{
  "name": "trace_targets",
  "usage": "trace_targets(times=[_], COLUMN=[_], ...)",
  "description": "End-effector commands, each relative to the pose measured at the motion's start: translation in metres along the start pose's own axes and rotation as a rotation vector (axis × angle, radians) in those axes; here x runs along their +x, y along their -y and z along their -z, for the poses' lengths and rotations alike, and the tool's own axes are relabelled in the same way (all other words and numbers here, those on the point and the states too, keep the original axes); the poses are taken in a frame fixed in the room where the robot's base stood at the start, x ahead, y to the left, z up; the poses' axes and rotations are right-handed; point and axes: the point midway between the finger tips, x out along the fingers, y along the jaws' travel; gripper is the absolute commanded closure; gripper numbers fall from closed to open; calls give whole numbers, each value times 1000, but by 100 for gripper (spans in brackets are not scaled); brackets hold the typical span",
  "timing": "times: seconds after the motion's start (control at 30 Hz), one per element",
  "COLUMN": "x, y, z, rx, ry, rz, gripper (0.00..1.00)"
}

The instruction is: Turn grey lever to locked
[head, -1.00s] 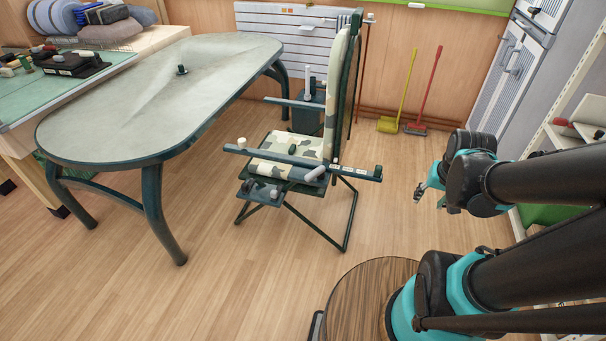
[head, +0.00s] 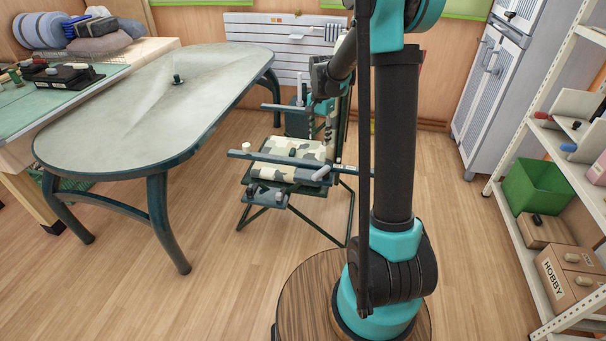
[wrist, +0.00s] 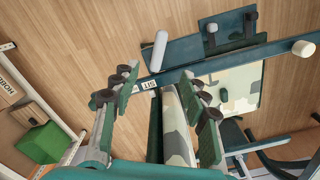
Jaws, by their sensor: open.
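The pale grey lever (head: 320,173) sits on the near armrest bar of a camouflage folding chair (head: 292,150). In the wrist view the lever (wrist: 160,52) stands out from the bar (wrist: 222,68), away from the seat. Small label plates, one reading "SIT" (wrist: 150,86), are on the bar close to the lever. My gripper (head: 320,122) hangs above the chair seat, near the backrest. In the wrist view my gripper (wrist: 163,92) is open, its two fingers apart with nothing held. The lever lies beyond the fingertips, apart from them.
A white round knob (wrist: 303,48) is on the bar's far end. Small dark handles (wrist: 211,36) are on the footrest panel. A large oval table (head: 160,95) stands left of the chair. A shelf with a green bin (head: 540,185) is at right. The floor between is clear.

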Motion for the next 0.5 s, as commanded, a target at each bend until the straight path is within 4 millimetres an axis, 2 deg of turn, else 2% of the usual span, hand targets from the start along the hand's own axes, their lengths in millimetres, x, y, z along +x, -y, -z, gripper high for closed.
trace_targets(times=[0.17, 0.5], x=[15, 80], y=[1, 1], z=[1, 1], rx=[3, 2], ry=[1, 1], rz=[-2, -1], gripper=[55, 55])
